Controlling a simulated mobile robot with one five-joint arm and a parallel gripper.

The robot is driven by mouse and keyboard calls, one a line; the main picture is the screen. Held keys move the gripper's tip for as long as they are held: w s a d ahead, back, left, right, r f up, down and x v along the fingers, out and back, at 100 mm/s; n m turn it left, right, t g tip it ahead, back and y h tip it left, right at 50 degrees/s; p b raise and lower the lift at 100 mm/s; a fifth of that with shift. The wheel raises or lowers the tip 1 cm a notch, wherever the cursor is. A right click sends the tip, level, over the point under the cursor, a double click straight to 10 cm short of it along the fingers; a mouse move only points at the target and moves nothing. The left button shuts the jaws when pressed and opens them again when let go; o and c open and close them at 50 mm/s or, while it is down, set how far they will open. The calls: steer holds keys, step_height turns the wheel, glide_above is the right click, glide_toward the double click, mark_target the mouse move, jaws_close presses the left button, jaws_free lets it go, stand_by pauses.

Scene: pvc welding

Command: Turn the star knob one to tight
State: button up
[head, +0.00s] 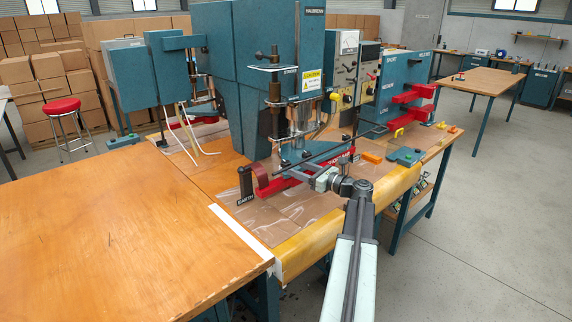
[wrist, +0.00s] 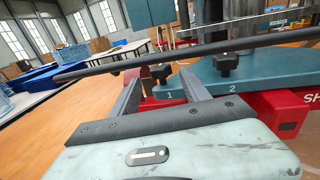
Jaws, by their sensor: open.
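In the wrist view, star knob one (wrist: 161,72) is a small dark knob above the printed "1" on a teal plate (wrist: 185,88). My gripper (wrist: 160,80) is open, its two grey fingers apart, and the knob shows between the fingertips. I cannot tell whether either finger touches it. A second dark star knob (wrist: 226,63) stands to the right, above the printed "2". In the head view, my gripper (head: 298,166) reaches in at the front of the welding machine, low by its red base (head: 283,187). The knobs are too small to make out there.
A long dark bar (wrist: 110,68) crosses the wrist view just above the fingers. A red block (wrist: 280,112) stands close on the right. In the head view, the teal machine (head: 220,60) rises behind my gripper. The orange tabletop (head: 100,235) at left is clear.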

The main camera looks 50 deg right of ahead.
mark_target(286, 162)
steer(key=w, duration=0.6)
steer(key=shift+a, duration=0.35)
steer(key=shift+c, duration=0.3)
jaws_close()
steer(key=shift+a+h, duration=0.1)
steer(key=shift+h, duration=0.2)
